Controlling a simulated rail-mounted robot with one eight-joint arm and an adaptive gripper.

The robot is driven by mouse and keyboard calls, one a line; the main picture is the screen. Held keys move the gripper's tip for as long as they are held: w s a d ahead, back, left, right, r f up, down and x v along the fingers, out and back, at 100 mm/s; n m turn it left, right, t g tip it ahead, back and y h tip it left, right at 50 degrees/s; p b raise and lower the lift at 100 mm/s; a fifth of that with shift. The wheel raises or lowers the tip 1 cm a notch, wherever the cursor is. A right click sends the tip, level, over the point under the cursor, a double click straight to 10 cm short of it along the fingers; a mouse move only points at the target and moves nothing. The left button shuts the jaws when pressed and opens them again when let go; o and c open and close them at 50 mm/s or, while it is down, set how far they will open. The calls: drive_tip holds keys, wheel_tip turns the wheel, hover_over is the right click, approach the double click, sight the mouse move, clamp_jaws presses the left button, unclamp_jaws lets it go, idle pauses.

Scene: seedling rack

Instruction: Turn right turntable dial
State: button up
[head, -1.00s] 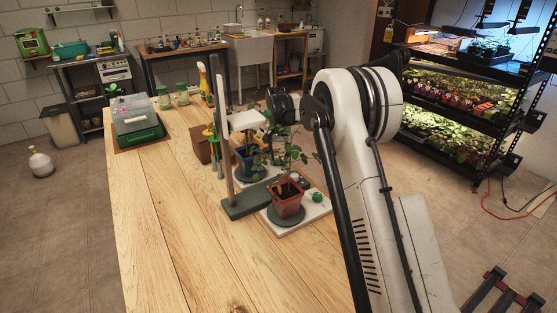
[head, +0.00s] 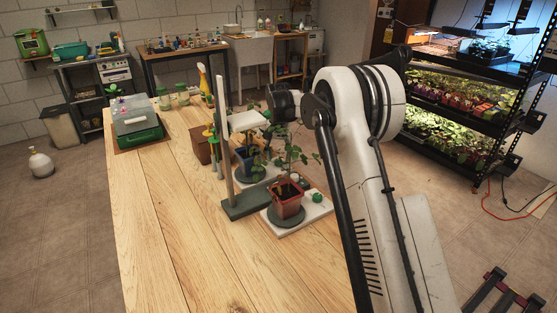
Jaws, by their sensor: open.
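The right turntable carries a terracotta pot (head: 287,201) with a leafy seedling, on a dark round plate (head: 285,219) over a white board (head: 318,210). A small green dial (head: 318,197) sits on the board just right of the pot. Behind and left, another turntable carries a blue pot (head: 246,164) with a plant. My arm reaches in from the lower right, and its dark joint shows above the plants. My gripper cannot be made out; the arm covers much of the area right of the boards.
A grey stand (head: 247,203) with a tall post and white head (head: 245,120) stands left of the terracotta pot. A brown box (head: 201,148) is behind it. A green-based case (head: 138,135) sits at the table's far left. The wooden table's (head: 175,230) front and left are clear.

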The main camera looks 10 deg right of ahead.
sight(279, 160)
wheel_tip(279, 160, up, 11)
idle(0.3)
drive_tip(key=shift+f, duration=0.15)
